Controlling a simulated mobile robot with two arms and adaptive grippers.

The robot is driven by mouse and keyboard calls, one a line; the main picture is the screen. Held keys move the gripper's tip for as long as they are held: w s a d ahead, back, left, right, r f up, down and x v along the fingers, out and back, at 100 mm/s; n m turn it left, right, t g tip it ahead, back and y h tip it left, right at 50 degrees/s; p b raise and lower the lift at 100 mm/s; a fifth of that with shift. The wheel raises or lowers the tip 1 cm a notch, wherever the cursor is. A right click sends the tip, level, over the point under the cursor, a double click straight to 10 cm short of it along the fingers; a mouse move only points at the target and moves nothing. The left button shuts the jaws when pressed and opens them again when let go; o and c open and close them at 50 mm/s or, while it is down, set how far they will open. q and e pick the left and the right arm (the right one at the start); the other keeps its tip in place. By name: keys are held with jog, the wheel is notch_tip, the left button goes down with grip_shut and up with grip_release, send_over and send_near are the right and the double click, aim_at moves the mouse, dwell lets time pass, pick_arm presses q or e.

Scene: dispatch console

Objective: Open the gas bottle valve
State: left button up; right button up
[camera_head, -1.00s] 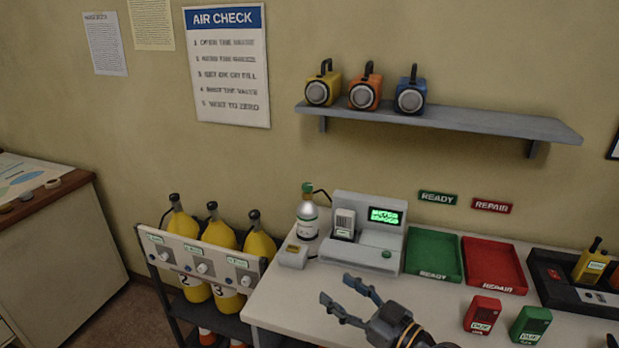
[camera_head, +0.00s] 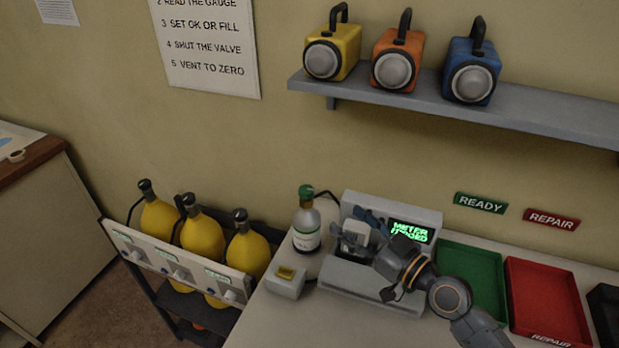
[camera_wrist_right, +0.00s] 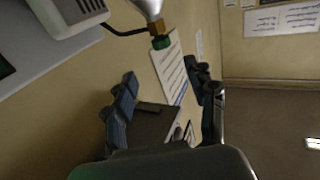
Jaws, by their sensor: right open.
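The gas bottle (camera_head: 307,230) is a small white and silver bottle with a green knob on top, its valve (camera_head: 306,192). It stands upright on the table, left of the grey console (camera_head: 375,290). In the right wrist view the green valve (camera_wrist_right: 161,42) and its brass neck (camera_wrist_right: 156,28) show at the top, beyond the fingertips. My right gripper (camera_head: 358,228) is in front of the console and right of the bottle, apart from it. In the wrist view the right gripper (camera_wrist_right: 165,90) is open with nothing between its fingers. My left gripper is out of view.
A pale handheld meter (camera_head: 357,234) sits in the console, partly hidden by my gripper. A small grey box (camera_head: 285,284) stands in front of the bottle. A dark hose runs from the bottle's top towards the console. Yellow cylinders (camera_head: 203,240) stand in a rack at left.

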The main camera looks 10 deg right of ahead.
aim_at(312, 194)
jog(key=p+x, duration=0.4)
jog(key=x, duration=0.8)
jog(key=shift+w+a+r+p, duration=0.1)
jog(key=shift+a+p, duration=0.1)
jog(key=shift+p, duration=0.15)
jog(key=shift+w+a, duration=0.35)
jog(key=shift+w, duration=0.15)
jog(key=shift+c, duration=0.4)
grip_shut()
jog(key=shift+f+n+g+y+b, duration=0.3)
jog(key=shift+y+b, duration=0.1)
jog(key=shift+b, duration=0.8)
jog(key=shift+r+b, duration=0.2)
jog(key=shift+b, duration=0.2)
